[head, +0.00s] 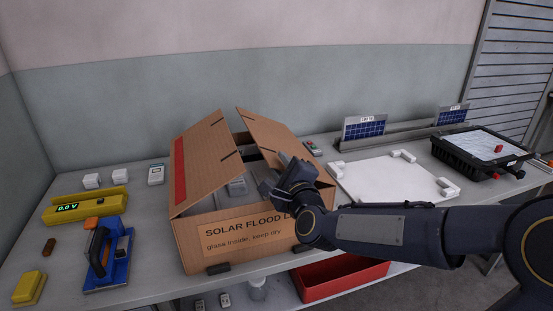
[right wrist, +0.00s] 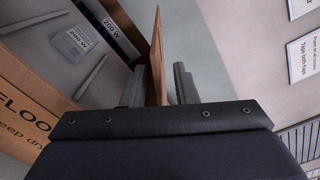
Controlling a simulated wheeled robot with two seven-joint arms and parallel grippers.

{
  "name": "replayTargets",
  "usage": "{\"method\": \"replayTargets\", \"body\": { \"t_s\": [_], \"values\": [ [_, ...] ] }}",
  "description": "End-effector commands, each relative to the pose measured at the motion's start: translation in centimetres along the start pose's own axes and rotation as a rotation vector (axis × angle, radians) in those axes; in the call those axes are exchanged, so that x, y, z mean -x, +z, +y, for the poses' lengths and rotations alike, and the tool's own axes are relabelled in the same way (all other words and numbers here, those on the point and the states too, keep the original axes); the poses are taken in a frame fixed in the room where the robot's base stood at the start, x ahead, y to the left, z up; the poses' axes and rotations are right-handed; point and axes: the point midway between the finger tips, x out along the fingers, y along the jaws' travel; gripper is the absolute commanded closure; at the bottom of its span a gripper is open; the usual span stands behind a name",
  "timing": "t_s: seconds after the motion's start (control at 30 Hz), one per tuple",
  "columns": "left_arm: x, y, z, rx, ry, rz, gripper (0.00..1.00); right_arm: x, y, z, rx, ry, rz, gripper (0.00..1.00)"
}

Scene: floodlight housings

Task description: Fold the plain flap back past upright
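The cardboard box (head: 240,236) stands on the bench, printed SOLAR FLOOD on its front. Its red-striped flap (head: 203,158) is at the left and leans inward. The plain flap (head: 268,133) is at the right, raised and leaning inward, with an open gap between the two. My right gripper (head: 277,180) is at the near part of the plain flap. In the right wrist view the plain flap (right wrist: 157,62) shows edge-on between the fingers of my right gripper (right wrist: 162,84). The left finger is close to it; a gap shows at the right finger. My left gripper is out of view.
A white board (head: 385,181) with corner pads lies right of the box, with solar panels (head: 365,128) behind. A black case (head: 482,148) is farther right. A blue tool (head: 108,262) and yellow meter (head: 85,205) lie left. A red bin (head: 335,279) is below.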

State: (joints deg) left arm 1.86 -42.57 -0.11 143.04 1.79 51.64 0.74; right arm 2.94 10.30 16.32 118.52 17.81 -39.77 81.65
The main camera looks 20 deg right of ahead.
Motion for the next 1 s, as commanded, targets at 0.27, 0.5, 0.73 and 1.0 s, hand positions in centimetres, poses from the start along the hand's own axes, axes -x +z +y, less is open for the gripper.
{"method": "replayTargets", "body": {
  "t_s": [0.27, 0.5, 0.73, 1.0],
  "values": [
    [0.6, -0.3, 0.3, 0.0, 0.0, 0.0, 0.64, -3.3, 0.0, 0.0, 0.002, 0.002, 0.0, 0.74],
    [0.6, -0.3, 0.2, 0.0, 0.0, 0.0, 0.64, -3.7, -0.1, 0.0, 0.003, 0.001, 0.0, 0.74],
    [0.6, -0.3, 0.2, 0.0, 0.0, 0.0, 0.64, -3.6, -0.1, 0.0, 0.003, 0.002, 0.0, 0.93],
    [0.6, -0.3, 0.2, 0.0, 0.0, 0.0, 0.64, -3.6, -0.1, 0.0, 0.003, 0.001, 0.0, 1.0]
  ]
}}
